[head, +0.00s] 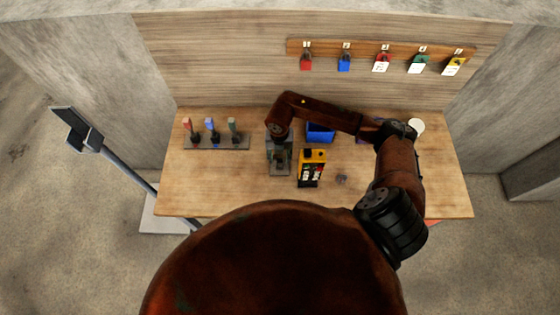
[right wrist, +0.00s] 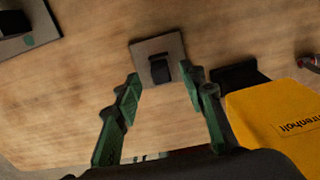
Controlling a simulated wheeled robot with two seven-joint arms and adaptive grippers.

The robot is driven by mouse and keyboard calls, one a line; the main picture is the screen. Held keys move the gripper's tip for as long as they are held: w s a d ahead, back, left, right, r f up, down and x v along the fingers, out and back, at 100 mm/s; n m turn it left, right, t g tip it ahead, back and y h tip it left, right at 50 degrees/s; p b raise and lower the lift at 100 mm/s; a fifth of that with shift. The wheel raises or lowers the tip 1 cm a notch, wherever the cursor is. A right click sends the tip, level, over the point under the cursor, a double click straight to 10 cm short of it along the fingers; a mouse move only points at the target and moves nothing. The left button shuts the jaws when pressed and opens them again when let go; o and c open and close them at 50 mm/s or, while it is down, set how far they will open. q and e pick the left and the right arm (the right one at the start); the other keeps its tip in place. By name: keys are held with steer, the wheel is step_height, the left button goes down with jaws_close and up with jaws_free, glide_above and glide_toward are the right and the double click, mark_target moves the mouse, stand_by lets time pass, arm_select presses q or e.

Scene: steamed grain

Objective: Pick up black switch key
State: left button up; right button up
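The black switch key (right wrist: 161,72) is a small black block on a square grey plate (right wrist: 147,48) lying on the table. In the right wrist view it shows between and just beyond the fingertips of my right gripper (right wrist: 164,77). The green fingers are apart, with clear space between them, and hold nothing. In the head view my right gripper (head: 279,158) points down over the middle of the table, left of the yellow box, and largely hides the key. I cannot tell the exact height of the fingertips above the plate. My left gripper is not in view.
A yellow box (head: 313,157) stands close to the right of my gripper. A blue bin (head: 320,133) is behind it. A rail (head: 217,143) with red, blue and green keys is at the left. Padlocks hang on a wooden strip (head: 363,50). The front left of the table is bare.

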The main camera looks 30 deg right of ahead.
steer(key=shift+f, duration=1.4)
steer(key=shift+s, duration=0.1)
steer(key=shift+c, duration=0.4)
jaws_close()
